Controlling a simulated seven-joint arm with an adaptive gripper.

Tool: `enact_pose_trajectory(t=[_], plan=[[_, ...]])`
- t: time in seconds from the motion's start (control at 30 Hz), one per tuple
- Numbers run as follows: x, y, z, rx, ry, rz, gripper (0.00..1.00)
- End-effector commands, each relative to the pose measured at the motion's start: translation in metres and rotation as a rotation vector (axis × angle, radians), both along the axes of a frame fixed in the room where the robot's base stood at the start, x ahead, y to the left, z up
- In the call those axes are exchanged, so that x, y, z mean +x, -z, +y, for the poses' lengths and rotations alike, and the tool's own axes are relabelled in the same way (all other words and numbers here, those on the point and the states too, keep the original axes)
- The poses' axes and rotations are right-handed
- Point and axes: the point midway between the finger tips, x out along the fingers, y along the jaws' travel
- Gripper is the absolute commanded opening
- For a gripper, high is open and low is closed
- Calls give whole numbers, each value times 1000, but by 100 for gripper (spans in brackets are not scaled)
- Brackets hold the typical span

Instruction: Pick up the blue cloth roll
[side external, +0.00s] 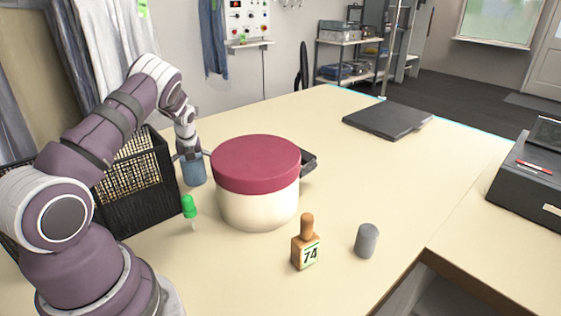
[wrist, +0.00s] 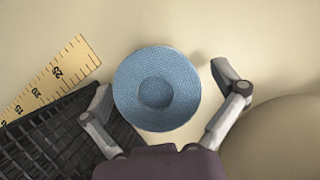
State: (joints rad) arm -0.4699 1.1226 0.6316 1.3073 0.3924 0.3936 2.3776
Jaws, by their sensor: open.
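The blue cloth roll (side external: 194,170) stands upright on the table, between the black basket and the round box in the side view. In the wrist view the blue cloth roll (wrist: 156,88) shows its round woven top with a dip in the middle. My gripper (side external: 188,156) is above the top of the roll, pointing down. In the wrist view my gripper (wrist: 160,82) is open, with one finger on each side of the roll. Gaps show between the fingers and the roll, so I hold nothing.
A round cream box with a red lid (side external: 257,200) stands close right of the roll. A black basket (side external: 140,190) is close on the left. A green-capped dropper (side external: 189,209), a wooden stamp (side external: 305,250) and a grey cylinder (side external: 366,241) stand nearer.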

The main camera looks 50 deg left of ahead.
Motion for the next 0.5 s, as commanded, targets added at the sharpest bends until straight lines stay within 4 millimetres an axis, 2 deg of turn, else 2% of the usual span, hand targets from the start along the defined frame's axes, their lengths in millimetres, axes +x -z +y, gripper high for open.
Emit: enact_pose_trajectory(t=[0.07, 0.5], plan=[[0, 0, 0, 0, 0, 0, 95], [0, -1, 0, 0, 0, 0, 39]])
